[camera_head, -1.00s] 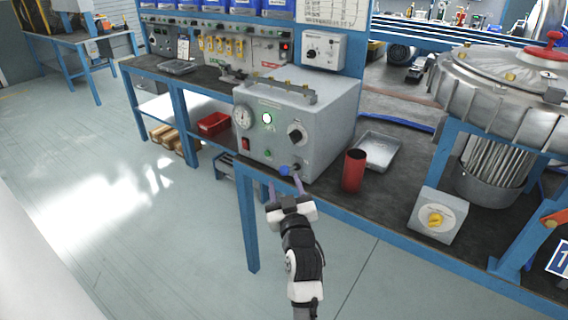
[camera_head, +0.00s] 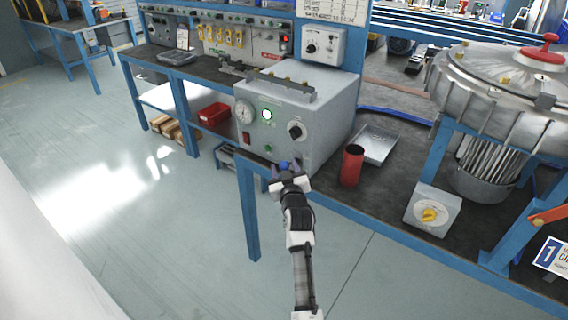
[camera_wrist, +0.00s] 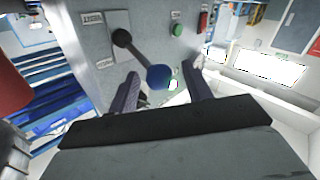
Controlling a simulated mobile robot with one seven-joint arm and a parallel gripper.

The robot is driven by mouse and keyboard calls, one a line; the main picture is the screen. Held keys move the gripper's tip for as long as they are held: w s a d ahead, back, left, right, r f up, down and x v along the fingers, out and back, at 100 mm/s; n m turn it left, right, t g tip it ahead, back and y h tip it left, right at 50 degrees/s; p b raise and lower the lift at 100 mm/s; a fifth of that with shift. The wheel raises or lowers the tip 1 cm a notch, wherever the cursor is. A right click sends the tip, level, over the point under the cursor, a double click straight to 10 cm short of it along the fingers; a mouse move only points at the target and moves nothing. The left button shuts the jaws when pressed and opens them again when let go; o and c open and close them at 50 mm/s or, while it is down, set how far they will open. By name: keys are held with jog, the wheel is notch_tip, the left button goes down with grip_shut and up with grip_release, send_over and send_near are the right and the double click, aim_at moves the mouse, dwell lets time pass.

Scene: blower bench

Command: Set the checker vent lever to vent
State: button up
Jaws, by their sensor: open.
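The checker is a grey box (camera_head: 318,118) on the bench, with a gauge, a lit round lamp and a black knob on its front. The vent lever (camera_wrist: 138,55) has a dark pivot, a grey rod and a blue ball end (camera_wrist: 159,77). The blue ball also shows in the head view (camera_head: 284,165), low on the checker's front. My gripper (camera_wrist: 163,85) is open, with one finger on each side of the ball; whether either touches it I cannot tell. Small labels sit near the pivot, too blurred to read. In the head view my gripper (camera_head: 288,174) partly hides the lever.
A red cylinder (camera_head: 351,166) stands right of the checker, close to my gripper. A metal tray (camera_head: 375,144) lies behind it. Open floor lies left.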

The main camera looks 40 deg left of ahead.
jog(key=shift+w+a, duration=0.4)
jog(key=shift+w, duration=0.05)
grip_shut()
